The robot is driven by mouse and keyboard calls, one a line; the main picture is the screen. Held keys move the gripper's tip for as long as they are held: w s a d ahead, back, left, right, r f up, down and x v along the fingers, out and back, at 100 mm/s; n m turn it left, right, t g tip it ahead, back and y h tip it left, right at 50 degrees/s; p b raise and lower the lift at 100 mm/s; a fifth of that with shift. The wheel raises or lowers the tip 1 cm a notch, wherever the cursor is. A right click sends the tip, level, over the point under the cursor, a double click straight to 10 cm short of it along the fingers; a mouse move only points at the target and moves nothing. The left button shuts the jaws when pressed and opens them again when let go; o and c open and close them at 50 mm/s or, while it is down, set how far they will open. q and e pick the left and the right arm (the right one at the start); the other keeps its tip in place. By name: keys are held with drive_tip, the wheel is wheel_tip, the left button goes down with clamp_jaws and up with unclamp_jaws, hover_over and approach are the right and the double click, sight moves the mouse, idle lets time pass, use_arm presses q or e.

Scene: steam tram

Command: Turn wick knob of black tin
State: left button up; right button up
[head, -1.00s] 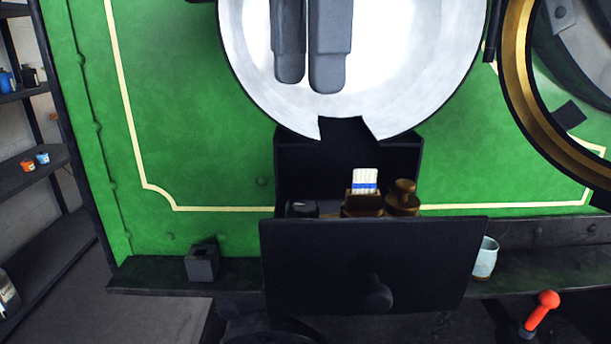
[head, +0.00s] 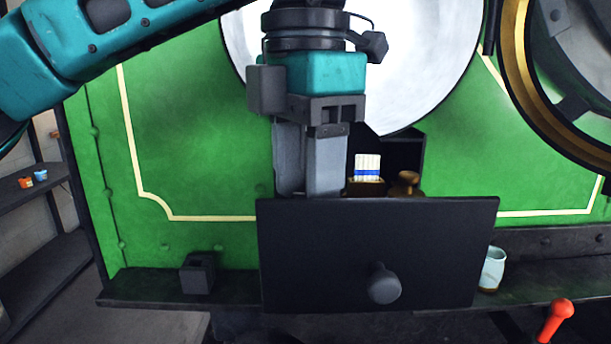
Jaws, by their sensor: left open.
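My left gripper (head: 307,190) comes down from above, open, with its two grey fingers side by side. The finger ends reach the top edge of the dark front panel (head: 330,255) and seem to go behind it, inside the black compartment (head: 402,157). The black tin and its wick knob cannot be made out now. A dark round-topped object that showed at the left of the compartment earlier is hidden by the gripper and panel. I cannot tell whether the fingers touch anything. My right gripper is not in view.
A white-and-blue matchstick-like bundle in a brown holder (head: 366,184) and a brown wooden knobbed object (head: 408,184) stand right of my fingers. The panel has a round knob (head: 383,285). A black block (head: 197,273) and a pale cup (head: 492,268) sit on the ledge.

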use_arm(q)
drive_tip(key=shift+c, duration=0.2)
clamp_jaws()
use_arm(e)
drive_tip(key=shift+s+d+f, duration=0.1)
